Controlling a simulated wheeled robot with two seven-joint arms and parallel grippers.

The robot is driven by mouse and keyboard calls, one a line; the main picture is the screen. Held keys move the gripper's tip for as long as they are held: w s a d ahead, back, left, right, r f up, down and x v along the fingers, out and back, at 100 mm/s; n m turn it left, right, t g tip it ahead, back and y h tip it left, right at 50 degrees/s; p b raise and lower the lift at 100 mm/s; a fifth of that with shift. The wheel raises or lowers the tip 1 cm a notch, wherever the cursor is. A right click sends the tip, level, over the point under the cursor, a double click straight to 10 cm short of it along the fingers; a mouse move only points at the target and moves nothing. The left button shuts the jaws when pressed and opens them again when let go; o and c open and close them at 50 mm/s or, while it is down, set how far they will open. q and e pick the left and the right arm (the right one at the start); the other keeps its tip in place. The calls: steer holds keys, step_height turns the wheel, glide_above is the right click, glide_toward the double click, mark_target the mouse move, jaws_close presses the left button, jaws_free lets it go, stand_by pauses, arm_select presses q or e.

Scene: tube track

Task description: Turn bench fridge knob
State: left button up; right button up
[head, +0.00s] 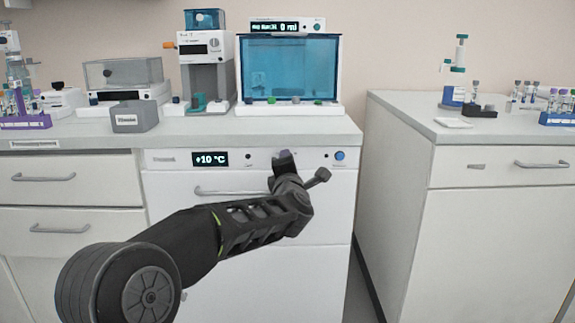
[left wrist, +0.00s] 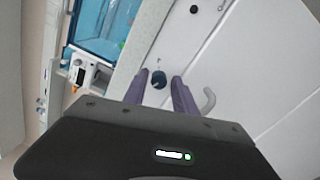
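The bench fridge (head: 320,215) is a white front under the counter, with a control strip and a "+10 °C" display (head: 210,159). My left gripper (head: 284,158) is at this strip, right of the display, and covers part of it in the head view. The two fingers are apart, with a small gap on each side of the knob. In the head view the knob is mostly or wholly hidden behind the gripper. My right gripper is not in view.
A blue button (head: 340,155) is at the strip's right end, and a small black spot (head: 248,156) is beside the display. A fridge handle (head: 225,191) runs below the strip; its end (left wrist: 208,100) shows near the fingers. Lab devices stand on the counter.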

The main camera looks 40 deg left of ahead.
arm_select(q)
steer(key=shift+o, duration=0.7)
steer(key=shift+s, duration=0.15)
steer(key=p+v, duration=0.1)
steer(key=v, duration=0.6)
steer(key=shift+s+d, duration=0.2)
steer(key=shift+d, duration=0.05)
